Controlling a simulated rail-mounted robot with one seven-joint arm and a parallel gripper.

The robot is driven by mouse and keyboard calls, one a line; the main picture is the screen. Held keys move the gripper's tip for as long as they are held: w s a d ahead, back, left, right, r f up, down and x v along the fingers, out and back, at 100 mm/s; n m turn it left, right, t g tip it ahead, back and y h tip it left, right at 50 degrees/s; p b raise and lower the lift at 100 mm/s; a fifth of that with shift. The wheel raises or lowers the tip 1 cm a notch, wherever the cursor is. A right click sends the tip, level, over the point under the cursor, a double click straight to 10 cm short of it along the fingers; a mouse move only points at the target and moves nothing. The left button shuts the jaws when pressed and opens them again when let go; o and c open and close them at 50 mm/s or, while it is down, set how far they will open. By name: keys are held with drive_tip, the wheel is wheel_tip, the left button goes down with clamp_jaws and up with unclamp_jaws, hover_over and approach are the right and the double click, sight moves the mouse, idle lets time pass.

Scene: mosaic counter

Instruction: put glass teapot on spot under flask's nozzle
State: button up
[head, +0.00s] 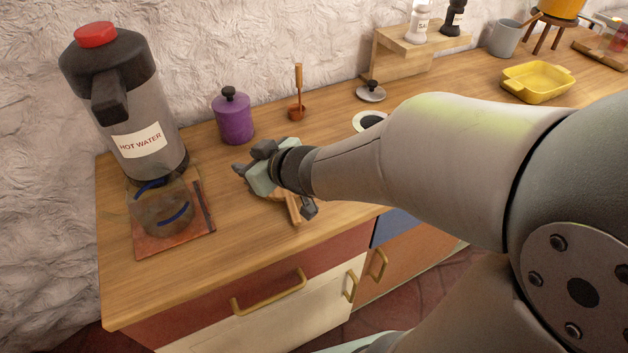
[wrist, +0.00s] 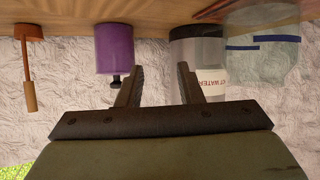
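The glass teapot (head: 160,212) is clear with blue marks and stands upright on the reddish-brown square board (head: 146,243), below the nozzle (head: 108,108) of the "HOT WATER" flask (head: 160,100). In the upside-down wrist view, the teapot (wrist: 262,52) is at the upper right, beside the flask (wrist: 200,52). Its spout and handle are hard to make out. My gripper (head: 240,168) is right of the teapot and apart from it. In the wrist view, my gripper (wrist: 160,76) has its fingers spread with nothing between them.
A purple canister (head: 233,120) and a brown ladle-like tool (head: 298,95) stand behind my gripper. A wooden handle (head: 292,208) shows beneath it. A lid (head: 371,92) and a yellow dish (head: 536,82) are farther right. The counter's front edge is near the board.

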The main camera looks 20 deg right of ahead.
drive_tip(key=d+f+m+h, duration=0.1)
drive_tip(key=d+h, duration=0.1)
drive_tip(key=d, duration=0.1)
drive_tip(key=s+d+f+m+h, duration=0.1)
drive_tip(key=d+h, duration=0.1)
drive_tip(key=d, duration=0.2)
drive_tip(key=d+f+m+g+h, duration=0.1)
drive_tip(key=d+m+h, duration=0.1)
drive_tip(key=d, duration=0.1)
drive_tip(key=shift+s+d, duration=0.25)
drive_tip(key=shift+d, duration=0.05)
drive_tip(key=s+d, duration=0.1)
drive_tip(key=s+d+f+m+g+h, duration=0.1)
drive_tip(key=s+d+g+h, duration=0.1)
drive_tip(key=s, duration=0.1)
drive_tip(key=shift+d+f+m, duration=0.3)
drive_tip(key=shift+f, duration=0.05)
drive_tip(key=s+g, duration=0.1)
drive_tip(key=s, duration=0.1)
drive_tip(key=s+d+f+m+g, duration=0.1)
drive_tip(key=s, duration=0.1)
drive_tip(key=s+f+g, duration=0.1)
drive_tip(key=s+g, duration=0.1)
drive_tip(key=s, duration=0.1)
drive_tip(key=shift+d, duration=0.2)
drive_tip(key=s+a+g+y, duration=0.1)
drive_tip(key=s+g, duration=0.2)
drive_tip(key=s, duration=0.3)
drive_tip(key=shift+a+m, duration=0.3)
drive_tip(key=shift+m, duration=0.1)
